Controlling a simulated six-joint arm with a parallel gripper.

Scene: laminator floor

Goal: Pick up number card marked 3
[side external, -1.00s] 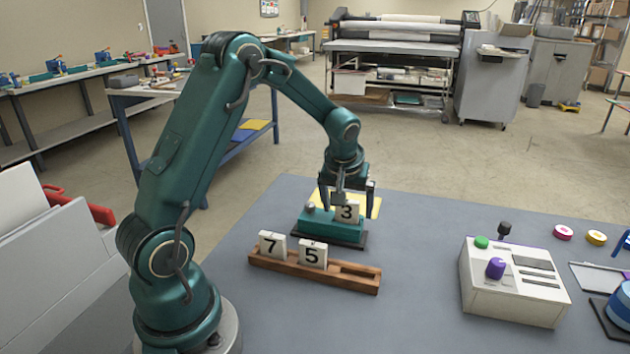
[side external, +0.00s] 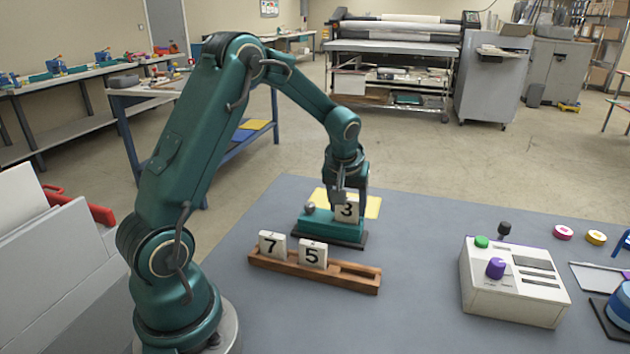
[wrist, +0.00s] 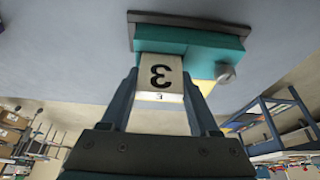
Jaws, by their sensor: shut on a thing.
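The number card marked 3 (side external: 346,209) is a white block with a black digit, upright at the teal holder (side external: 325,228) on its dark base. My gripper (side external: 349,198) is shut on the card from above, with a finger on each side. In the wrist view the card (wrist: 159,76) sits between the two fingers (wrist: 160,97), upside down in the picture, against the teal holder (wrist: 190,42). Whether the card's lower edge still rests in the holder cannot be told.
A wooden rack (side external: 313,270) in front holds cards marked 7 (side external: 271,244) and 5 (side external: 313,254), with an empty slot at its right. A yellow sheet (side external: 370,205) lies behind the holder. A control box (side external: 512,283) stands at the right. Bare table lies between rack and box.

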